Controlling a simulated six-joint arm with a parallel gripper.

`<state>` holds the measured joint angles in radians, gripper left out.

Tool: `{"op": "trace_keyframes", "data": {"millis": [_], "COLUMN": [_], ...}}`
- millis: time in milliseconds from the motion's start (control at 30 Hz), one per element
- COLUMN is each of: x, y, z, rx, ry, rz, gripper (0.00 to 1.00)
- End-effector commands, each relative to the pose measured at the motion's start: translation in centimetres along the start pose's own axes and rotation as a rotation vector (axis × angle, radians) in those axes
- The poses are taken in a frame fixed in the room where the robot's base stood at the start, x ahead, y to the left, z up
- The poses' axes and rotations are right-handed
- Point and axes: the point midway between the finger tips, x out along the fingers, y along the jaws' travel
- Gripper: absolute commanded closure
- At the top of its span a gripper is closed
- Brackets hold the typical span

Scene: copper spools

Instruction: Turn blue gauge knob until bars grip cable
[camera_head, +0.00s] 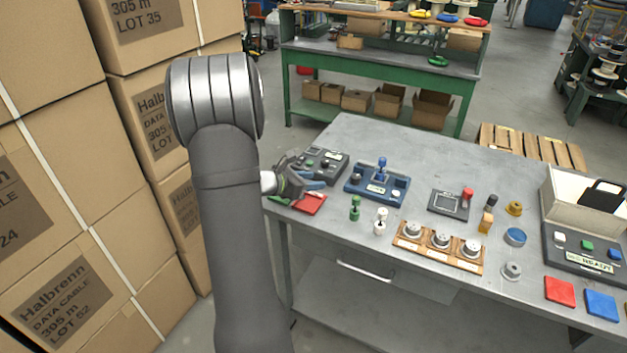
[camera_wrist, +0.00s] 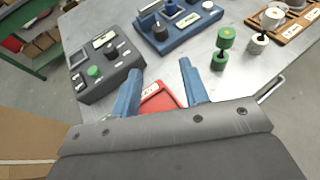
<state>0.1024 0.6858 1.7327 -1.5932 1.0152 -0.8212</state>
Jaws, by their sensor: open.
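The blue gauge (camera_head: 377,187) stands on the grey bench, right of my gripper. I cannot make out a cable or bars grip. My gripper (camera_head: 304,191) is open and empty at the bench's left end; its blue fingers (camera_wrist: 161,72) point over the bench, apart from the gauge.
A grey control box (camera_wrist: 105,72) with a green button is left of my fingers, and a red pad (camera_wrist: 160,99) lies beneath them. Green (camera_head: 355,208) and white spools stand right of the gripper. A wooden rack (camera_head: 440,252) and stacked cartons (camera_head: 60,260) are nearby.

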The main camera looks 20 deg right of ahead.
Motion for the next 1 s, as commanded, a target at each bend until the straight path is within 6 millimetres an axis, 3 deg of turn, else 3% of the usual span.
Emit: {"op": "trace_keyframes", "data": {"millis": [133, 267, 500, 800, 1000], "x": [1.2, 3.5, 6.7, 7.4, 7.2], "y": [0.2, 0.2, 0.8, 3.6, 4.3], "z": [1.4, 4.3, 8.9, 13.2, 14.1], "rx": [0.048, 0.154, 0.364, 0.513, 0.532], "ry": [0.007, 0.053, 0.296, 0.669, 0.759], "rz": [-0.066, -0.215, -0.475, -0.525, -0.504], "gripper": [0.61, 0.61, 0.61, 0.61, 0.61]}}
